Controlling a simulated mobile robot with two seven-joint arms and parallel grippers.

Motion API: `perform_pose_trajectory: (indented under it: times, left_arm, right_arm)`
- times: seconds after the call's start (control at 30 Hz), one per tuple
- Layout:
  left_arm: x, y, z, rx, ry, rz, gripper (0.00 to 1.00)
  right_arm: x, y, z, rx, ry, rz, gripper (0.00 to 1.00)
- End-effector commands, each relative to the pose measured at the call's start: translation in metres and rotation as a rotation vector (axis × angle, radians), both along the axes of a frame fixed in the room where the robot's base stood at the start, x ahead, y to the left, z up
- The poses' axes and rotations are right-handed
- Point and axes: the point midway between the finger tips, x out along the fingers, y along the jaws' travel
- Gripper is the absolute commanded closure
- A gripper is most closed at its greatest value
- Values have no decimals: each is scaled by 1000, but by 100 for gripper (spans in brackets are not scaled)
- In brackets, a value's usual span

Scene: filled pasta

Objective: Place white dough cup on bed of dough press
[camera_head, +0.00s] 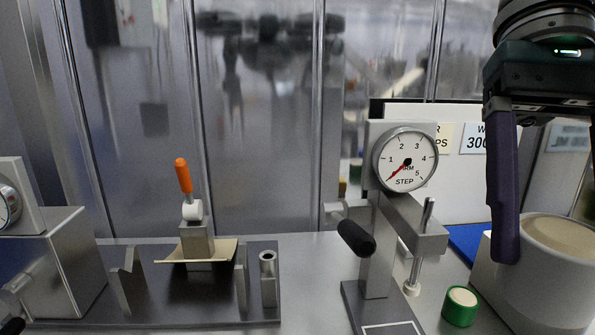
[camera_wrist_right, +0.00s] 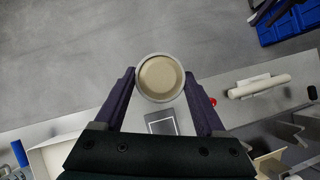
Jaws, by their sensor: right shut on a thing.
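The white dough cup (camera_head: 545,288), filled with beige dough, is at the far right of the head view. In the right wrist view it is seen from above (camera_wrist_right: 160,78) between the fingertips. My right gripper (camera_wrist_right: 160,88) is shut on the cup; in the head view one purple finger (camera_head: 505,190) lies against its left side. The dough press (camera_head: 378,235), with a round gauge and black handle, stands left of the cup. Its bed (camera_head: 385,308) has a white square outline, partly cut off by the lower edge.
A small green cup (camera_head: 461,308) of dough stands between press and white cup. Left is a dark base (camera_head: 205,308) with metal uprights and an orange-handled tool (camera_head: 184,178) over a thin sheet. A rolling pin (camera_wrist_right: 250,88) and blue crate (camera_wrist_right: 288,20) show in the wrist view.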

Motion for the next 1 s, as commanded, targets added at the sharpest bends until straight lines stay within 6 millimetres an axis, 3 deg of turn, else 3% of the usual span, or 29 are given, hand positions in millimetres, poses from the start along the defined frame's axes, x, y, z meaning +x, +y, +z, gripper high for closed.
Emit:
perform_pose_trajectory:
  times: [0.03, 0.13, 0.47, 1.0]
  left_arm:
    - [0, 0, 9, 0, 0, 0, 50]
    - [0, 0, 16, 0, 0, 0, 50]
    - [0, 0, 100, 0, 0, 0, 50]
    - [0, 0, 282, 0, 0, 0, 50]
  right_arm:
    - [0, 1, 19, -4, -7, 94, 90]
    - [-2, 0, 44, -7, -8, 270, 90]
    - [-15, 0, 118, 9, 14, 264, 90]
    - [-42, 1, 289, 11, 20, 264, 90]
